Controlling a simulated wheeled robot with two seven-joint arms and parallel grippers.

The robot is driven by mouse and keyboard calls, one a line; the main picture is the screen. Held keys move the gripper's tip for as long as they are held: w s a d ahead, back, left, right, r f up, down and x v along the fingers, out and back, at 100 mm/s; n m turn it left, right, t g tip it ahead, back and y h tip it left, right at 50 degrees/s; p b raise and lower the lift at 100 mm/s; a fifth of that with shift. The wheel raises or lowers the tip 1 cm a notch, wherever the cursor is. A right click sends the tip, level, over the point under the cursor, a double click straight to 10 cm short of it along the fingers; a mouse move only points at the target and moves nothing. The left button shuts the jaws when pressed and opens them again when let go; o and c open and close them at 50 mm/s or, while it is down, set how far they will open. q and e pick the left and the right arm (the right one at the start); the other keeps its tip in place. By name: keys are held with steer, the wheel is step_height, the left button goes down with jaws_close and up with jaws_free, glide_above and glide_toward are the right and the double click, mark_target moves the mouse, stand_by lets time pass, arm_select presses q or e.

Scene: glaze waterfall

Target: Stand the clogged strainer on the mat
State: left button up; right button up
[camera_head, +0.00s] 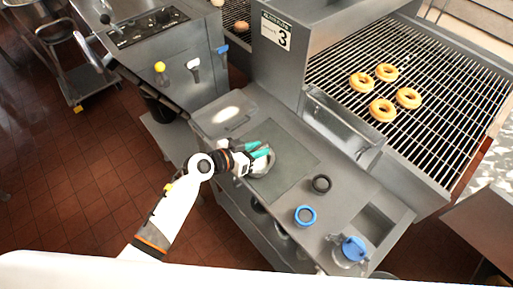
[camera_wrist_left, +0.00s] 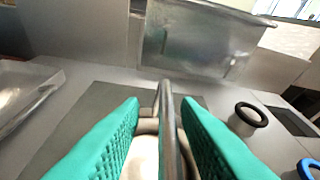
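The strainer (camera_head: 267,167) shows as a grey metal ring at my left gripper, over the dark grey mat (camera_head: 293,164). In the left wrist view its thin metal rim (camera_wrist_left: 168,120) stands edge-on between the two teal fingers. A pale mass (camera_wrist_left: 144,155) lies beside the rim, between it and one finger. My left gripper (camera_head: 264,152) has its fingers on either side of the strainer; whether they press on it I cannot tell. Whether the strainer touches the mat is hidden. My right gripper is not in view.
A blue-topped clear container (camera_head: 353,250) stands at the counter's near end. A shallow metal tray (camera_head: 228,115) is at the left. Donuts lie on the wire rack (camera_head: 430,90) behind.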

arm_select(q)
steer(key=v, duration=1.2)
steer(key=s+a+f+n+t+y, duration=0.1)
steer(key=s+a+f+n+y, duration=0.15)
steer(key=f, duration=0.65)
steer(key=s+a+f+n+y, duration=0.1)
steer(key=s+a+f+y, duration=0.15)
steer(key=f, duration=0.75)
steer(key=s+a+f+n+t+y, duration=0.1)
steer(key=s+a+f+n+y, duration=0.2)
steer(key=f, duration=0.6)
steer(key=s+a+f+g, duration=0.1)
steer(key=s+f+g, duration=0.2)
steer(key=s, duration=0.6)
steer(key=s+a+f+m+g+y, duration=0.1)
steer(key=s+f+g, duration=0.2)
steer(key=s+f, duration=0.5)
steer(key=s+a+f+g+y, duration=0.1)
steer(key=s+f+g, duration=0.2)
steer(key=s, duration=0.9)
step_height(320, 180, down, 3)
steer(key=shift+r+g, duration=0.15)
steer(key=shift+g, duration=0.25)
